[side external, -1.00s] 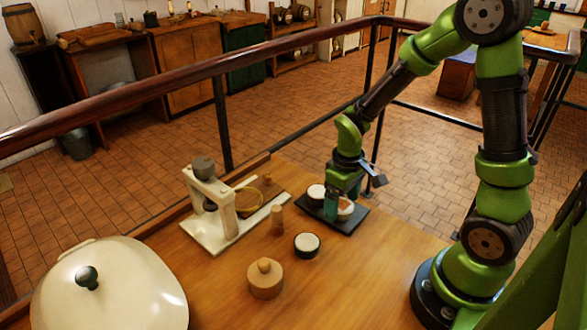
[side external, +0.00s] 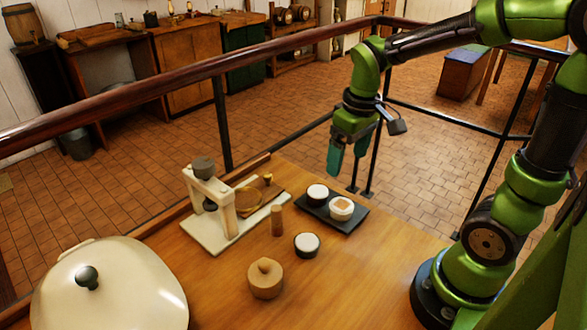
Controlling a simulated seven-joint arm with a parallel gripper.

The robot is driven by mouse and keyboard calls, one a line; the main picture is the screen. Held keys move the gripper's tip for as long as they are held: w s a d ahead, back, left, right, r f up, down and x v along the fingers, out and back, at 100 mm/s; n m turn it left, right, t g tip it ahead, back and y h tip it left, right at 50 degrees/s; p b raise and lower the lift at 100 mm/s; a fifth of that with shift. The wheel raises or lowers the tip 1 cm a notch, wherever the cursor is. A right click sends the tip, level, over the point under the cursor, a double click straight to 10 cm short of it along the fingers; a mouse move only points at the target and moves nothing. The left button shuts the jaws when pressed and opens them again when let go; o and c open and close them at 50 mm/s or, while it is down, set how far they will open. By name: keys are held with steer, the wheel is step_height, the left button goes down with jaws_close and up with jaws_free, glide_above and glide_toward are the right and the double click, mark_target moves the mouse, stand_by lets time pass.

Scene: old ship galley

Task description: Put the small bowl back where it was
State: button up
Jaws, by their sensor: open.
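Three small round vessels could be the small bowl; I cannot tell which one it is. A dark one with a white top (side external: 317,193) sits on the black tray (side external: 349,227) at its left end. Another dark one with a white top (side external: 307,244) stands on the bare table in front of the tray. My gripper (side external: 347,156) is open and empty, above the tray and apart from everything.
A wooden peg (side external: 277,220) and a lidded wooden pot (side external: 265,280) stand on the table. A large cream lidded pot (side external: 110,295) fills the front left. A railing (side external: 222,120) runs behind the table.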

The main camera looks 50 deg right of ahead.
steer(key=s+a+r+m+t+y, duration=0.1)
steer(key=s+a+r+m+t, duration=0.2)
steer(key=s+a+r+t, duration=0.3)
steer(key=shift+a+r+y, duration=0.25)
steer(key=shift+r+y, duration=0.15)
steer(key=shift+w, duration=0.1)
stand_by(0.9)
